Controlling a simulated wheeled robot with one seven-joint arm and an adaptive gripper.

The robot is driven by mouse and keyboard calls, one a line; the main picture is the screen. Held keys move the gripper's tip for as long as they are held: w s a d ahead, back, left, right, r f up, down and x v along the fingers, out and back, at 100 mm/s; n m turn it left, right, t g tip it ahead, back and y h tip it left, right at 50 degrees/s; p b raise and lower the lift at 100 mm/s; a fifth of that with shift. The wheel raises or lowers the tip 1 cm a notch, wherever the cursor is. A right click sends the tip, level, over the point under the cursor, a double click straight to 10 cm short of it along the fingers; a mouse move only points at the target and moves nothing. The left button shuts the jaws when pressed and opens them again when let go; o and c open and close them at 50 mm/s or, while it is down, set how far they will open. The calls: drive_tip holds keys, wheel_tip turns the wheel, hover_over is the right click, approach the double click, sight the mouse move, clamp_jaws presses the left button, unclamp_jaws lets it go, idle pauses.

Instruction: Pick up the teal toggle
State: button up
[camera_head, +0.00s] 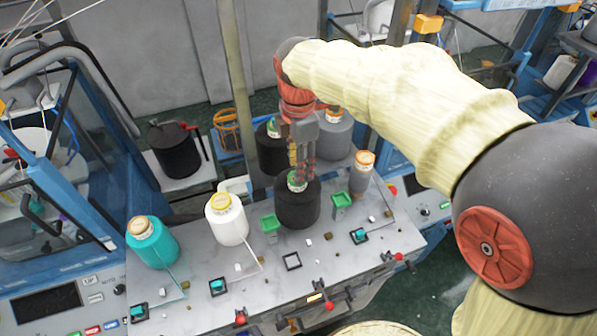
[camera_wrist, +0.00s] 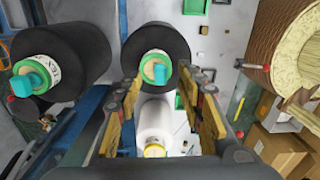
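Teal toggle-like pieces sit on small black bases on the grey worktop in the head view: one at the right (camera_head: 359,235), one in the middle (camera_head: 217,286) and one at the left (camera_head: 138,310). I cannot tell which is meant. My gripper (camera_head: 303,176) points down just over the black cone (camera_head: 297,208). In the wrist view its fingers (camera_wrist: 163,84) are apart, with nothing between their tips; contact cannot be told.
Green trays (camera_head: 270,222) (camera_head: 341,201) flank the black cone. Red-knobbed levers (camera_head: 329,304) line the front edge.

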drive_tip(key=shift+f, duration=1.15)
drive_tip(key=c, duration=0.3)
drive_tip(key=c, duration=0.6)
